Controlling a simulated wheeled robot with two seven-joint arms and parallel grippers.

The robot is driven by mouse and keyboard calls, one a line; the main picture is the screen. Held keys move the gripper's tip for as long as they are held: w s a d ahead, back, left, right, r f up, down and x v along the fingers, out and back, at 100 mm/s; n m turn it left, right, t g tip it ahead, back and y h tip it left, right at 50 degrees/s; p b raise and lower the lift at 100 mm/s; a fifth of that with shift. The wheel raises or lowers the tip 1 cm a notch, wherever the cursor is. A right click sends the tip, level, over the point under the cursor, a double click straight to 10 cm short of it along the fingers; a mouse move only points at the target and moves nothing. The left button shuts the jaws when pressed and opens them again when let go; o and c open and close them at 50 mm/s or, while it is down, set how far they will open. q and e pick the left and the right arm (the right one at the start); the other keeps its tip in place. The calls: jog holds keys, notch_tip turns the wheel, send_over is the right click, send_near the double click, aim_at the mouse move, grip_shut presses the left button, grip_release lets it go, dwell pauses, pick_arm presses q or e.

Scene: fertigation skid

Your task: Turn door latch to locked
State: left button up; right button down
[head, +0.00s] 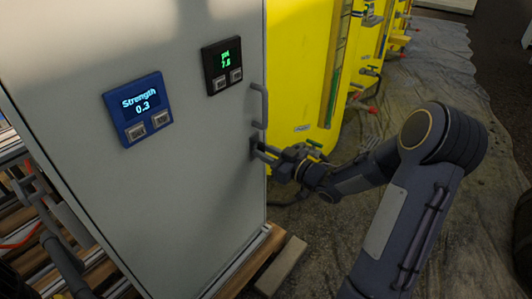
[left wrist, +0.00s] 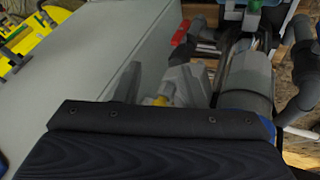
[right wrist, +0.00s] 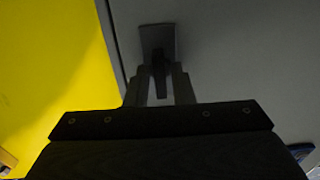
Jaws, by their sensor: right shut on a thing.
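The door latch (head: 252,147) is a small dark plate with a lever on the right edge of the grey cabinet door (head: 190,170), below the door handle (head: 264,105). My right gripper (head: 264,153) is at the latch, coming from the right. In the right wrist view the latch plate (right wrist: 157,38) shows above its dark lever (right wrist: 160,78), which lies between the two fingers of my right gripper (right wrist: 160,90). The gripper is shut on the lever. My left gripper is outside the head view.
The door carries a blue "Strength 0.3" display (head: 138,108) and a black pH 7.6 display (head: 222,65). Yellow tanks (head: 305,70) stand right of the cabinet. Pipes and a red-handled valve (left wrist: 181,32) lie near my left wrist. Open floor (head: 430,75) extends at the right.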

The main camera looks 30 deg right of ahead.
jog(key=c, duration=1.5)
grip_release()
jog(key=shift+s, duration=0.1)
jog(key=shift+s+d, duration=0.25)
jog(key=shift+s, duration=0.1)
jog(key=p+v, duration=0.2)
jog(key=v, duration=0.5)
jog(key=shift+a, duration=0.1)
jog(key=shift+w, duration=0.1)
